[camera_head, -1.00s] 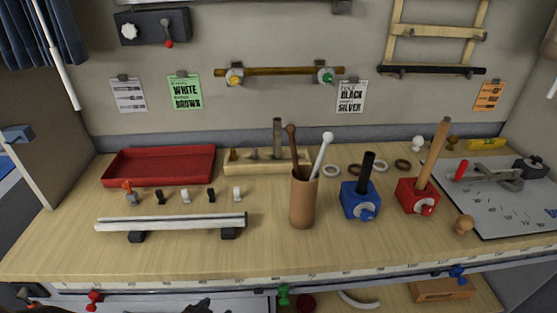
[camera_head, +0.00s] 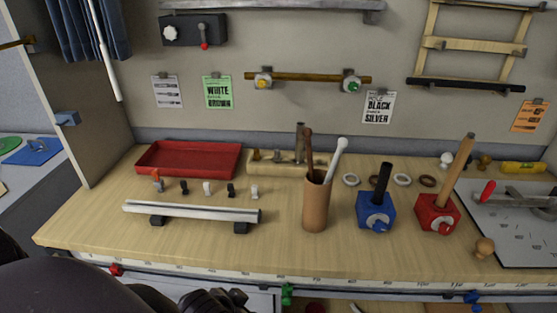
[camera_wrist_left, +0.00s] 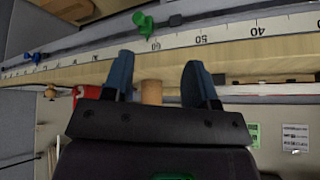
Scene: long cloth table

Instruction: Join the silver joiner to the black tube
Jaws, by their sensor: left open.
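A black tube (camera_head: 382,184) stands upright in a blue clamp block (camera_head: 374,213) on the right half of the table. A grey metallic upright piece (camera_head: 299,140) stands in a wooden rack (camera_head: 265,167) at the back; I cannot tell whether it is the silver joiner. Several small fittings, including a pale grey one (camera_head: 254,192), stand in front of the red tray. My left gripper (camera_wrist_left: 158,82) is open, with nothing between its blue fingers, near the table's front edge; the brown cup (camera_wrist_left: 152,92) shows behind them. My right gripper is not in view.
The brown cup (camera_head: 316,205) holds a brown and a white rod. A red clamp block (camera_head: 437,214) with a wooden rod stands to the right. A pale rail (camera_head: 190,211) on black feet lies at left. A red tray (camera_head: 190,160) lies behind.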

